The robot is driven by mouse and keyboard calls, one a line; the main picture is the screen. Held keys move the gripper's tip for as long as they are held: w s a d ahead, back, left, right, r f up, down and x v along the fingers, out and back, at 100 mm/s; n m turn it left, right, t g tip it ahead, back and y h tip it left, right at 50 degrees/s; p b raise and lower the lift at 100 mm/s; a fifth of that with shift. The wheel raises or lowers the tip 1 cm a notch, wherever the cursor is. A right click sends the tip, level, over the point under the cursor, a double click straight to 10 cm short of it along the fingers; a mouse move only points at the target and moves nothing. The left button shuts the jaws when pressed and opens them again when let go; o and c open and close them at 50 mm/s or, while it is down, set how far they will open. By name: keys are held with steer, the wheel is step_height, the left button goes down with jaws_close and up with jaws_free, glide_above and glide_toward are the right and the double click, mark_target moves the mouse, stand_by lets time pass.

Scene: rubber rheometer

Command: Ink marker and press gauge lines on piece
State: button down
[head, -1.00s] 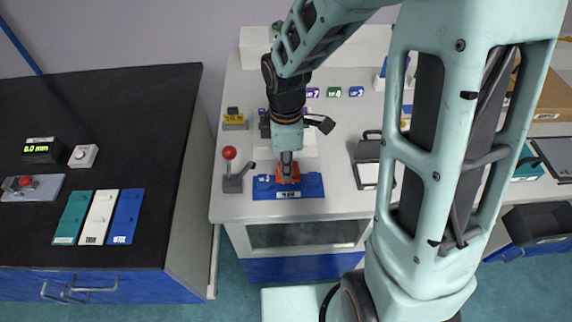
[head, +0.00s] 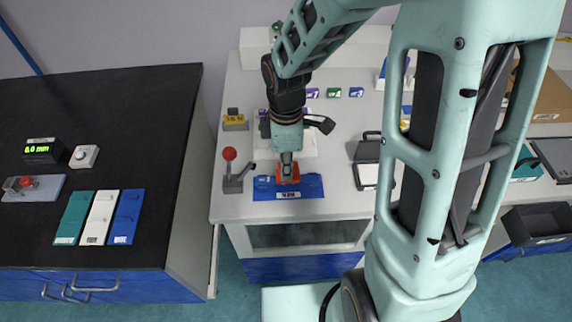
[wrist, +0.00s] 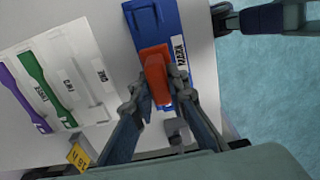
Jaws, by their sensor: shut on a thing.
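The orange-red marker (wrist: 157,73) stands at the blue holder (wrist: 151,20), which has a white label and lies near the bench's front edge. The marker also shows in the head view (head: 288,178), within the outline of the blue holder (head: 312,188). My gripper (wrist: 162,98) is shut on the marker, a finger on each side; it also shows in the head view (head: 287,165). I cannot tell whether the marker touches the holder. A white tray (wrist: 92,62) carries a purple piece (wrist: 22,88) and a green piece (wrist: 44,80).
A lever with a red knob (head: 230,154) stands close left of the holder. A dark case with a pale plate (head: 367,172) is to the right. A yellow-labelled block (head: 234,119) is behind the lever. A black counter (head: 145,120) is at left.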

steer(key=shift+r+p, duration=2.7)
steer(key=shift+r, duration=0.75)
steer(key=shift+f, duration=0.1)
